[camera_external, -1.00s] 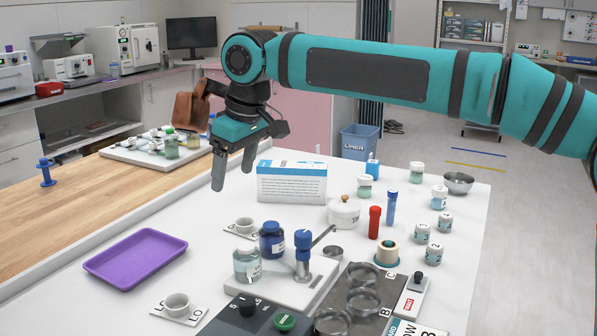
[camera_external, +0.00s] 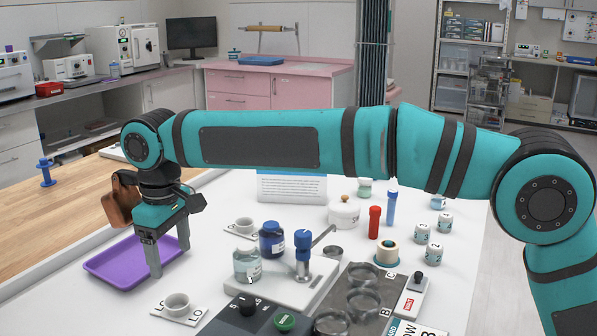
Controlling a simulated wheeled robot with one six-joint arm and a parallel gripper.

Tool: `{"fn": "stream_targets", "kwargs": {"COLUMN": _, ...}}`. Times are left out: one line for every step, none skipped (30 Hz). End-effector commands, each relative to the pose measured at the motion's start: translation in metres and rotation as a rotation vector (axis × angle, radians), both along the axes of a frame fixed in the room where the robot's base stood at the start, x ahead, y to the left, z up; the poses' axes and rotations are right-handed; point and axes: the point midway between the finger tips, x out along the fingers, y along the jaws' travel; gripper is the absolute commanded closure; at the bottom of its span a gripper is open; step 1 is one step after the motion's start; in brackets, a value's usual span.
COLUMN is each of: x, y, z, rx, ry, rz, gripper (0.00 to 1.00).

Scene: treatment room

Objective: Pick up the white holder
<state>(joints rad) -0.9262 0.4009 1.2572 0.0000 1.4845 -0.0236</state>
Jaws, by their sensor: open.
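No single object is clearly marked as the white holder. A small white round cup (camera_external: 177,303) sits on a lettered white card at the front left. A similar white cup (camera_external: 244,226) sits on another card farther back. My gripper (camera_external: 168,260) is open and points down over the right part of the purple tray (camera_external: 120,277), behind the front cup. The fingers are apart with nothing visible between them. Whether the fingertips touch the tray or hang above it, I cannot tell.
A clear jar (camera_external: 247,266), a blue bottle (camera_external: 272,241) and a blue-topped stand (camera_external: 303,255) are right of the gripper. A black board (camera_external: 345,275) with glass dishes lies at the front right.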

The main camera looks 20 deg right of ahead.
Motion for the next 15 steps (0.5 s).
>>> {"fn": "stream_targets", "kwargs": {"x": 0.000, "y": 0.000, "z": -0.010, "rx": -0.001, "ry": 0.001, "rz": 0.000, "gripper": 0.25}}
{"fn": "stream_targets", "kwargs": {"x": 0.000, "y": 0.000, "z": -0.015, "rx": -0.002, "ry": 0.001, "rz": 0.000, "gripper": 0.25}}
{"fn": "stream_targets", "kwargs": {"x": 0.000, "y": 0.000, "z": -0.022, "rx": -0.002, "ry": 0.001, "rz": 0.000, "gripper": 0.25}}
{"fn": "stream_targets", "kwargs": {"x": 0.000, "y": 0.000, "z": -0.027, "rx": -0.001, "ry": 0.001, "rz": 0.000, "gripper": 0.25}}
{"fn": "stream_targets", "kwargs": {"x": 0.000, "y": 0.000, "z": -0.032, "rx": -0.002, "ry": 0.001, "rz": 0.000, "gripper": 0.25}}
{"fn": "stream_targets", "kwargs": {"x": 0.000, "y": 0.000, "z": -0.038, "rx": -0.002, "ry": 0.001, "rz": 0.000, "gripper": 0.25}}
{"fn": "stream_targets", "kwargs": {"x": 0.000, "y": 0.000, "z": -0.041, "rx": -0.001, "ry": 0.001, "rz": 0.000, "gripper": 0.25}}
{"fn": "stream_targets", "kwargs": {"x": 0.000, "y": 0.000, "z": -0.045, "rx": 0.000, "ry": 0.000, "rz": 0.000, "gripper": 0.25}}
{"fn": "stream_targets", "kwargs": {"x": 0.000, "y": 0.000, "z": -0.049, "rx": -0.001, "ry": 0.001, "rz": 0.000, "gripper": 0.25}}
{"fn": "stream_targets", "kwargs": {"x": 0.000, "y": 0.000, "z": -0.051, "rx": -0.001, "ry": 0.001, "rz": 0.000, "gripper": 0.25}}
{"fn": "stream_targets", "kwargs": {"x": 0.000, "y": 0.000, "z": -0.053, "rx": -0.001, "ry": 0.001, "rz": 0.000, "gripper": 0.25}}
{"fn": "stream_targets", "kwargs": {"x": 0.000, "y": 0.000, "z": -0.055, "rx": 0.000, "ry": 0.000, "rz": 0.000, "gripper": 0.25}}
{"fn": "stream_targets", "kwargs": {"x": 0.000, "y": 0.000, "z": -0.056, "rx": 0.001, "ry": -0.001, "rz": 0.000, "gripper": 0.25}}
{"fn": "stream_targets", "kwargs": {"x": 0.000, "y": 0.000, "z": -0.057, "rx": 0.001, "ry": -0.001, "rz": 0.000, "gripper": 0.25}}
{"fn": "stream_targets", "kwargs": {"x": 0.000, "y": 0.001, "z": -0.058, "rx": 0.001, "ry": -0.001, "rz": 0.000, "gripper": 0.25}}
